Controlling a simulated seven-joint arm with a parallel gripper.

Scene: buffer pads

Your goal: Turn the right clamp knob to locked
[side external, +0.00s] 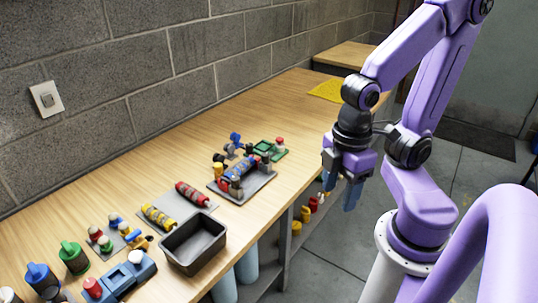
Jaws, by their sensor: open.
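My gripper (340,188) hangs pointing down at the right, past the front edge of the bench, with its fingers apart and nothing visible between them. A grey fixture plate (262,186) on the bench carries a blue and red cylinder (237,171) with small knob-like parts around it. My gripper is to the right of this fixture and clear of it. The parts are too small to tell which is the right clamp knob or how it is turned.
A black bin (194,243) stands near the bench's front edge. A grey plate (180,208) holds a yellow and a red cylinder. A green fixture (278,153) and a yellow mat (326,90) lie farther back. The wooden bench between them is bare.

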